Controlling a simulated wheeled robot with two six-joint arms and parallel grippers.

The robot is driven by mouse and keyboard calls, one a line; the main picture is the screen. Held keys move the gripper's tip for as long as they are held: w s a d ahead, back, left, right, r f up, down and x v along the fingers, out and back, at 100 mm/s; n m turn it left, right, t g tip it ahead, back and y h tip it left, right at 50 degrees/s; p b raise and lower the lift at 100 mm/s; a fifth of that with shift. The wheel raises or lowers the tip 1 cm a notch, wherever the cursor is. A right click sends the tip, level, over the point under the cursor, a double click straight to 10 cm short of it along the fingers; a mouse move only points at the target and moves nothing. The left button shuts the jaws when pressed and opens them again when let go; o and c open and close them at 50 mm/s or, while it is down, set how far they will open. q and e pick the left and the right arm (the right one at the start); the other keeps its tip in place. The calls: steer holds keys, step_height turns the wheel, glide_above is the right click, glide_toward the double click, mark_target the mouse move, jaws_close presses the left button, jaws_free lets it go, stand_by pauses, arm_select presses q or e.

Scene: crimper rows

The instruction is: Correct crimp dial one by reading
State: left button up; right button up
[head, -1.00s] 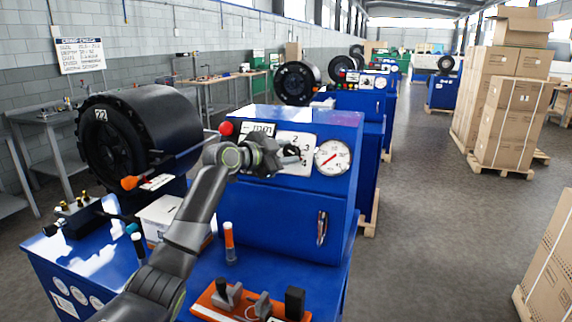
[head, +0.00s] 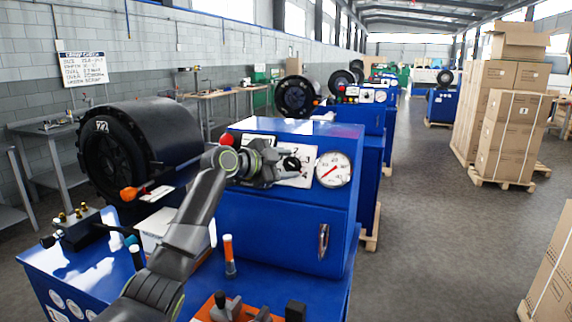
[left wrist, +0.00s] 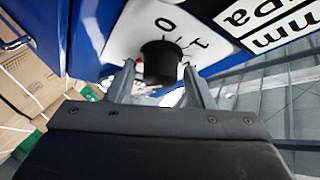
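The blue crimper (head: 285,215) stands in the middle of the head view. Its white dial plate (head: 308,153) carries numbers and is partly covered by my left gripper (head: 286,167). The black dial knob (left wrist: 159,62) shows in the left wrist view, with 0 and 1 printed beside it. My left gripper's two fingers (left wrist: 160,80) stand apart on either side of the knob, with narrow gaps visible. Where the knob points is unclear. A round gauge (head: 333,169) with a red needle sits right of the plate. My right gripper is not in view.
A red button (head: 227,139) is left of the dial plate. The black crimping head (head: 140,150) stands at left. An orange-capped marker (head: 229,255) and an orange tray (head: 205,311) are in front. A written board (head: 82,68) hangs on the wall.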

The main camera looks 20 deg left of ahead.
arm_select(q)
steer(key=shift+o, duration=0.6)
steer(key=shift+s+a, duration=0.35)
steer(key=shift+s, duration=0.1)
steer(key=b+v, duration=0.4)
steer(key=v, duration=1.2)
steer(key=shift+s, duration=0.2)
